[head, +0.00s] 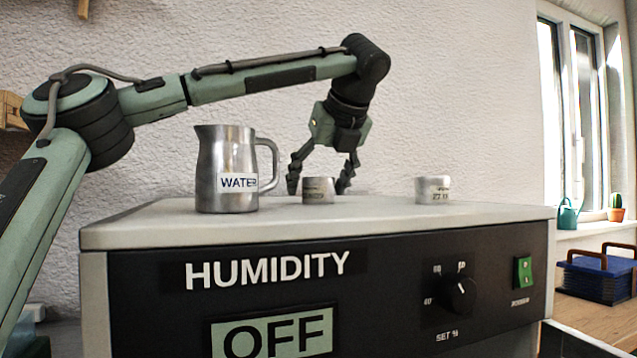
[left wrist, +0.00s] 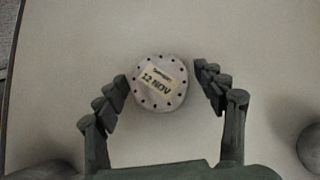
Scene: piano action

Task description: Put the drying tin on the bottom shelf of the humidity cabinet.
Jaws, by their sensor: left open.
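The humidity cabinet (head: 150,232) fills the lower middle of the head view; its door and shelves are out of view. A small metal tin (head: 319,190) stands on its top. In the left wrist view this tin (left wrist: 160,83) has a lid with small holes and a "12 NOV" label. My left gripper (head: 320,174) is open, pointing down, with its fingers either side of the tin and gaps between. A second similar tin (head: 432,189) stands further right on the top. I cannot read either tin's side label fully. My right gripper is not in view.
A steel jug (head: 222,170) labelled WATER stands left of the first tin. The panel has a dial (head: 460,294), a green switch (head: 524,272) and an OFF display (head: 271,334). A rounded grey object (left wrist: 311,150) shows at the left wrist view's right edge.

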